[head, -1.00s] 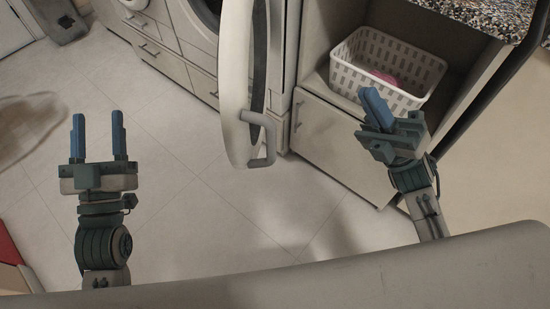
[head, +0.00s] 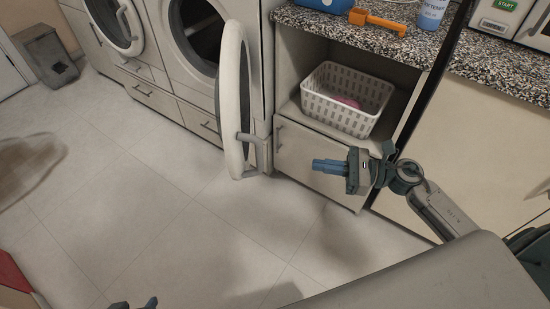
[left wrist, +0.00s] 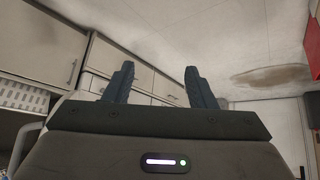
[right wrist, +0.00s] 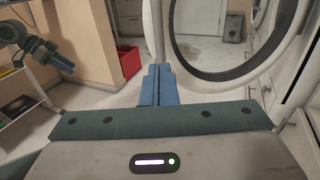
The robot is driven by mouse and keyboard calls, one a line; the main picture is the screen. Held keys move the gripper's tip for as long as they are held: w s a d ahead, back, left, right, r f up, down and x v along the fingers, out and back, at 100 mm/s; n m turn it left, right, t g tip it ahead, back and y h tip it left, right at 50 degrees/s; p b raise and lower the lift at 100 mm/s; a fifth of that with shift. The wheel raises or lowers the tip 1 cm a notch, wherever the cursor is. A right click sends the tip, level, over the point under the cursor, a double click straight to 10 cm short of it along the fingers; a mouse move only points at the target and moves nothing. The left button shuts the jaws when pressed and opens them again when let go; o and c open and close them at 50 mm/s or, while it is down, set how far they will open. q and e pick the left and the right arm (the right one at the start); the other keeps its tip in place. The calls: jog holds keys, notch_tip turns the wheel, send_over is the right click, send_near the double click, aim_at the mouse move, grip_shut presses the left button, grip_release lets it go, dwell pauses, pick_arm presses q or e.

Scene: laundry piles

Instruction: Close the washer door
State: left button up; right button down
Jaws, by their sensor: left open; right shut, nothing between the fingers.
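The washer door (head: 231,95) stands open, a white round door seen nearly edge-on in the head view. Its handle (head: 252,138) points right. The washer's opening (head: 203,40) is uncovered behind it. My right gripper (head: 318,166) is shut and empty, to the right of the handle and apart from it, fingers pointing left. In the right wrist view, the door's dark inner rim (right wrist: 222,76) is beyond the shut fingers (right wrist: 158,72). My left gripper (head: 142,304) barely shows at the head view's bottom edge. Its fingers are apart and empty in the left wrist view (left wrist: 158,82).
A white basket (head: 348,98) with something pink sits in an open cabinet right of the washer. A speckled counter (head: 400,50) holds an orange tool (head: 377,21) and a bottle. Another round-doored machine (head: 115,22) stands left. The floor (head: 130,190) before the washer is mostly clear.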

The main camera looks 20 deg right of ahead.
pick_arm(q)
jog(key=shift+s+a+r+g+y+p, duration=0.4)
jog(key=shift+s+a+r+g+p, duration=0.25)
jog(key=shift+a+r+g+p, duration=0.25)
pick_arm(e)
jog(key=x, duration=1.1)
jog(key=shift+w+a, duration=0.15)
jog(key=shift+a, duration=0.15)
pick_arm(q)
jog(key=shift+d, duration=0.1)
pick_arm(e)
jog(key=shift+r, duration=0.1)
